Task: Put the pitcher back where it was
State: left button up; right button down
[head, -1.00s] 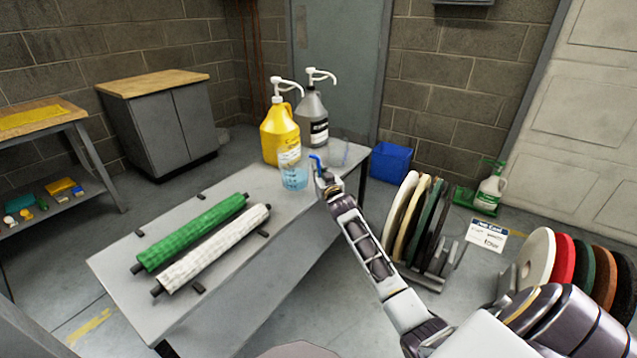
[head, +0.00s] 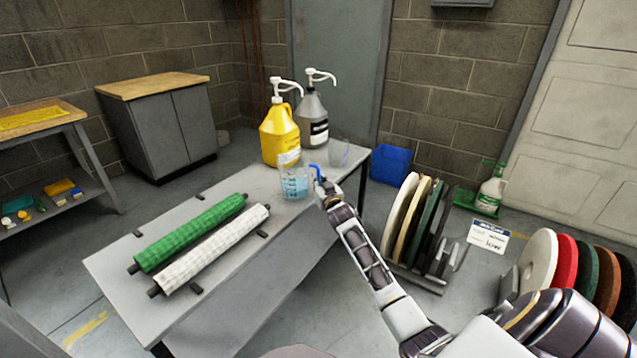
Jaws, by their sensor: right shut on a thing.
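The pitcher (head: 294,184) is a clear measuring jug with blue liquid and a blue handle. It stands upright at the right part of the grey table (head: 222,308), in front of the yellow jug; I cannot tell whether its base touches the top. My right gripper (head: 321,184) is at the pitcher's right side, shut on its blue handle; its fingers are small and partly hidden by my arm. My left gripper is not in view.
A yellow pump jug (head: 280,135), a grey pump jug (head: 313,122) and a clear cup (head: 339,152) stand behind the pitcher. Green (head: 190,233) and white (head: 212,249) rollers lie to the left. A pad rack (head: 420,225) stands right of the table.

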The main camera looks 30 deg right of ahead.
jog(key=c, duration=1.5)
grip_release()
jog(key=shift+f, duration=0.1)
jog(key=shift+c, duration=0.2)
